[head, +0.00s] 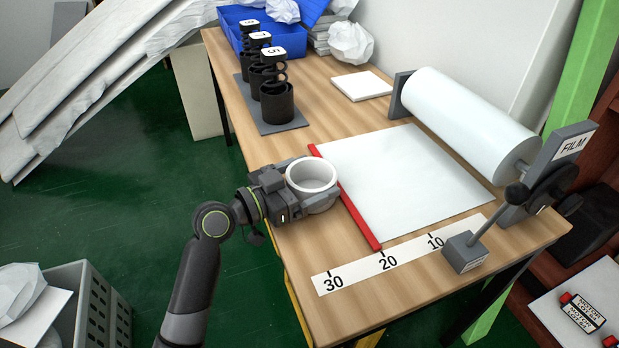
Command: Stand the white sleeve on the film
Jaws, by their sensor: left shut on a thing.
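The white sleeve (311,175) is a short, open-topped ring in the head view, with its opening facing up. My left gripper (306,186) is shut on it, with the jaws around its sides. It is just left of the red bar (346,198) at the film's edge. I cannot tell whether its base touches the table. The film (405,180) is a pale flat sheet drawn from the white roll (468,122) across the table. No sleeve stands on the sheet. My right gripper is not in view.
A ruler strip (398,254) marked 30, 20, 10 lies along the front. A grey block with a lever (466,252) stands at its right end. Black spring holders (275,100), a white pad (361,86) and a blue bin (262,38) are at the back.

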